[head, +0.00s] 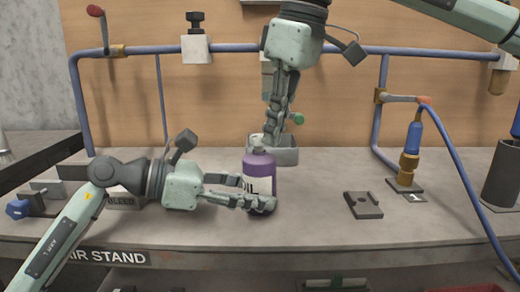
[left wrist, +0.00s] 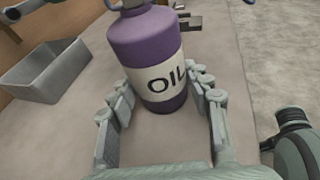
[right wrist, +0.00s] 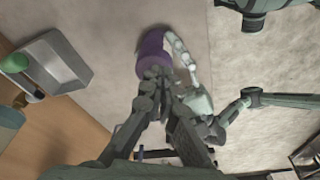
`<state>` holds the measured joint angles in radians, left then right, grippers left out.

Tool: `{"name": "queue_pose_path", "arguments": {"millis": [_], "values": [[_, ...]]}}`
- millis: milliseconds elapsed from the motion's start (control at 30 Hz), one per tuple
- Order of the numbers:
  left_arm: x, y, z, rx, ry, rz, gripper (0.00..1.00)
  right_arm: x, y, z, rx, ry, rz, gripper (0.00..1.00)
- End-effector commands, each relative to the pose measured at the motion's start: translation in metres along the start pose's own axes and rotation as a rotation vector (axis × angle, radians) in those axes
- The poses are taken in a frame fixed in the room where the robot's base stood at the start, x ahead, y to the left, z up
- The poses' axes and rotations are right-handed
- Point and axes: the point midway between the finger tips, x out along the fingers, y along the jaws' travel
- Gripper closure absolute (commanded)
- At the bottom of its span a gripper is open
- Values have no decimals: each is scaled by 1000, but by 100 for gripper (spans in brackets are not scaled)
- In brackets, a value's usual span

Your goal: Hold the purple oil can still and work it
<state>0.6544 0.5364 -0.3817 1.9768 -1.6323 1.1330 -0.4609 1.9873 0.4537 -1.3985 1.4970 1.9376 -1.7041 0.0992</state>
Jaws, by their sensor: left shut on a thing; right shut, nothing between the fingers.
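The purple oil can (head: 261,166) stands upright on the bench, with a cream band lettered "OIL". Its top shows only partly in the head view, close to the right fingertips. My left gripper (head: 250,198) is shut on the can low on its body. In the left wrist view its fingers flank the can (left wrist: 146,48). My right gripper (head: 277,131) points down with its fingers shut and empty, just above and to the right of the can's top. In the right wrist view its closed fingertips (right wrist: 157,76) overlap the purple can (right wrist: 152,42); whether they touch cannot be told.
A grey metal tray (head: 286,156) sits behind the can; it also shows in the left wrist view (left wrist: 45,82). A dark block (head: 362,205) lies to the right, then a blue-and-brass tool (head: 411,150) with a hose. Blue piping (head: 240,50) crosses the back panel.

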Motion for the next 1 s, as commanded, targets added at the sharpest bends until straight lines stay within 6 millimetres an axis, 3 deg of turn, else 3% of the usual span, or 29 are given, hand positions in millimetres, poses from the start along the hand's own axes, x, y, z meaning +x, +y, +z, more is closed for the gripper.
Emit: {"name": "queue_pose_path", "arguments": {"millis": [1000], "values": [[1,-2,1,4,-1,-5,67,0,17,-2,1,3,1,100]]}}
